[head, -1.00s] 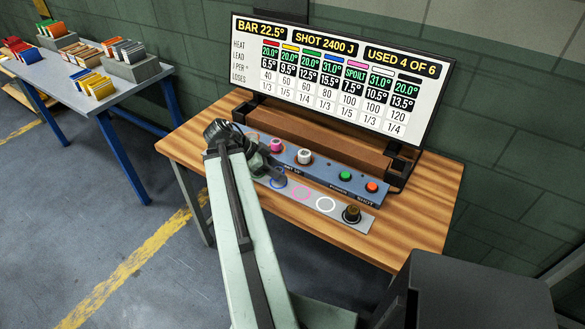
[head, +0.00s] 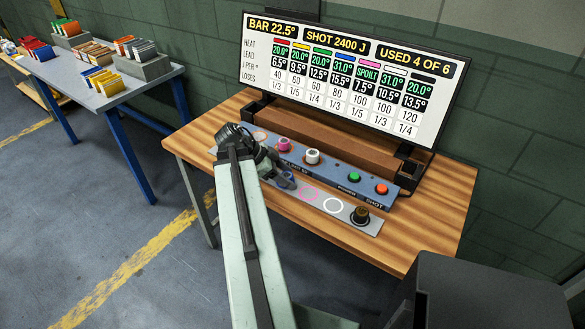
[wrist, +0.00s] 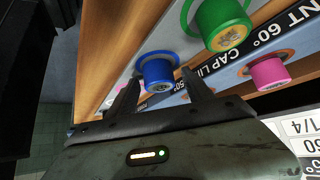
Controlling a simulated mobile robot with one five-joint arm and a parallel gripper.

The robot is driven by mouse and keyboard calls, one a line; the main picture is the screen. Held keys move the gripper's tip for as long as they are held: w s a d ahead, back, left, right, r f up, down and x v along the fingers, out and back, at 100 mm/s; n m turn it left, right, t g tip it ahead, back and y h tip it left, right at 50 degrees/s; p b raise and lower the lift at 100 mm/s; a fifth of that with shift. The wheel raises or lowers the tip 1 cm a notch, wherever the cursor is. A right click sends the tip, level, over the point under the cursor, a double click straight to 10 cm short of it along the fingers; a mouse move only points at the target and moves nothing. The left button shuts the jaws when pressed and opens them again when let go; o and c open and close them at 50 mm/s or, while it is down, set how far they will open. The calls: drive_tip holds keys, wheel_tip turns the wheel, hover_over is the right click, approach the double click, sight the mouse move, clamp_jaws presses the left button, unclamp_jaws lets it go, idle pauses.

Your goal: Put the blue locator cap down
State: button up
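The blue locator cap (wrist: 158,74) stands between my gripper's (wrist: 160,76) two dark fingers in the wrist view. It sits at a blue ring on the grey strip. The fingers stand on either side with a narrow gap showing, so the gripper looks open around the cap. In the head view, the blue cap (head: 287,180) shows at the tip of my gripper (head: 277,172), low over the strip's front row. Whether its base is fully flush with the strip cannot be told.
A green cap (wrist: 222,27) stands close beside the blue one. A pink cap (head: 284,145) and a white cap (head: 312,156) stand on the blue-grey panel behind. Empty pink (head: 310,194) and white (head: 333,206) rings lie to the right, then a dark brass-topped knob (head: 360,215).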

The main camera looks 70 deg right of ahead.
drive_tip(key=shift+r+p, duration=0.35)
drive_tip(key=p+v, duration=0.8)
drive_tip(key=v, duration=0.3)
drive_tip(key=shift+w+a+p, duration=0.15)
drive_tip(key=shift+w+p, duration=0.15)
drive_tip(key=shift+r, duration=0.15)
